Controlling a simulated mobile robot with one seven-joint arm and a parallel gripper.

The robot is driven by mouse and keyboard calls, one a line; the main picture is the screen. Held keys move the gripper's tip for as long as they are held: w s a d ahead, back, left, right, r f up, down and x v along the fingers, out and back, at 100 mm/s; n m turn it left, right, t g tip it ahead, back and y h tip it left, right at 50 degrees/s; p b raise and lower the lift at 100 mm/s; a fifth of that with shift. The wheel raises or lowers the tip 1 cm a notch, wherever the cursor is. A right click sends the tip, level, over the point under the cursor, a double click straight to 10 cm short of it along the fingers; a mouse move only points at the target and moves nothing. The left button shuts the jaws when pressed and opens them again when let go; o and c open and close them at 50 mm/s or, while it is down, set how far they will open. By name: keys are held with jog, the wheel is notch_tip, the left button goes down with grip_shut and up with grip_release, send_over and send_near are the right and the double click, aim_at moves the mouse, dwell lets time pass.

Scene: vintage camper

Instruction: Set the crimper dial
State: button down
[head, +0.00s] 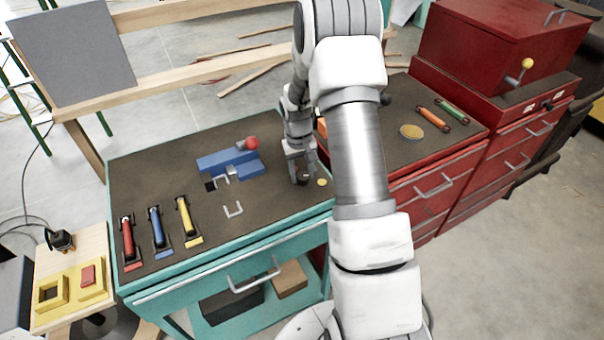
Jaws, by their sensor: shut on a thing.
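My gripper (302,175) points down at the right end of the teal bench's dark top. Its fingers are shut on a small dark round piece, which looks like the dial (303,180); the fingers and wrist hide much of it, and its setting cannot be read. A small yellow disc (322,182) lies just right of the fingers. A blue tool that may be the crimper (228,160), with a red ball knob (252,143), stands left of my gripper, apart from it.
Red, blue and yellow handled tools (155,228) stand at the bench's left. A pale U-shaped piece (233,210) lies near its front. A red cabinet (440,150) with a round tan disc (411,131) adjoins on the right. My arm covers part of the boundary.

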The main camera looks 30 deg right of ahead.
aim_at(301, 179)
jog(key=n+b, duration=0.1)
jog(key=n, duration=0.9)
jog(key=shift+d+t, duration=0.1)
jog(key=shift+t, duration=0.2)
dwell(0.4)
jog(key=shift+c, duration=1.8)
grip_release()
notch_tip(301, 179, up, 17)
jog(key=shift+s+a+r+p, duration=0.2)
jog(key=shift+s+a+p, duration=0.15)
jog(key=shift+s+a, duration=0.1)
